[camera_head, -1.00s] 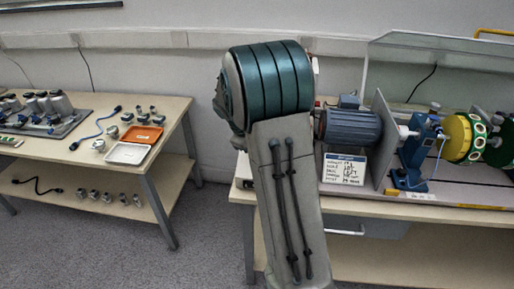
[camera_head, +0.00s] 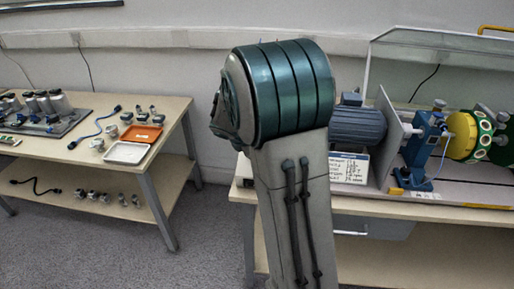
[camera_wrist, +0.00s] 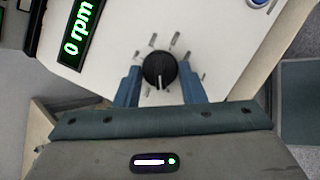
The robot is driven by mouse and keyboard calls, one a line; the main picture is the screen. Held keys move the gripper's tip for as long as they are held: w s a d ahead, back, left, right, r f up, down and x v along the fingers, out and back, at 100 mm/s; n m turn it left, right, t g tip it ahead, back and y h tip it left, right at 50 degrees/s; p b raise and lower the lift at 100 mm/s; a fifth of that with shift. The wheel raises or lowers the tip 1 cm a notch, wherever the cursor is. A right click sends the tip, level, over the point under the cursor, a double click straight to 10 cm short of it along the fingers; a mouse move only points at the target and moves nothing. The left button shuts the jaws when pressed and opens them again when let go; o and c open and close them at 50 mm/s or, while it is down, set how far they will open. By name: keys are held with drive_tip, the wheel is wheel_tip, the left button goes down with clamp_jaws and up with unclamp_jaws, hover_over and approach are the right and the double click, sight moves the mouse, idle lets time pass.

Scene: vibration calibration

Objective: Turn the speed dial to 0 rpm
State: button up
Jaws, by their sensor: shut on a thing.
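The speed dial (camera_wrist: 154,57) is a round black knob with a white pointer line, on a white panel (camera_wrist: 118,62) in the wrist view. Its pointer line runs toward my gripper, and short marks ring the dial. A black display (camera_wrist: 76,36) on the same panel reads "0 rpm" in green. My gripper (camera_wrist: 160,72) has its two blue fingers on either side of the dial and is shut on it. In the head view, my arm hides the gripper, the dial and the display.
In the head view, a bench (camera_head: 470,229) on the right carries a blue-grey motor (camera_head: 358,126), a yellow wheel (camera_head: 462,136) and a white card (camera_head: 349,168). A left table (camera_head: 150,113) holds an orange tray (camera_head: 143,135), a white tray (camera_head: 125,153), a blue cable and small parts.

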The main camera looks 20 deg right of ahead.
drive_tip(key=shift+n+t, duration=0.5)
drive_tip(key=shift+n, duration=0.8)
drive_tip(key=o, duration=1)
drive_tip(key=shift+s, duration=0.1)
drive_tip(key=p+v, duration=0.1)
drive_tip(key=v, duration=1.2)
drive_tip(key=shift+s+a+r, duration=0.15)
drive_tip(key=shift+a+r, duration=0.05)
drive_tip(key=shift+r, duration=0.15)
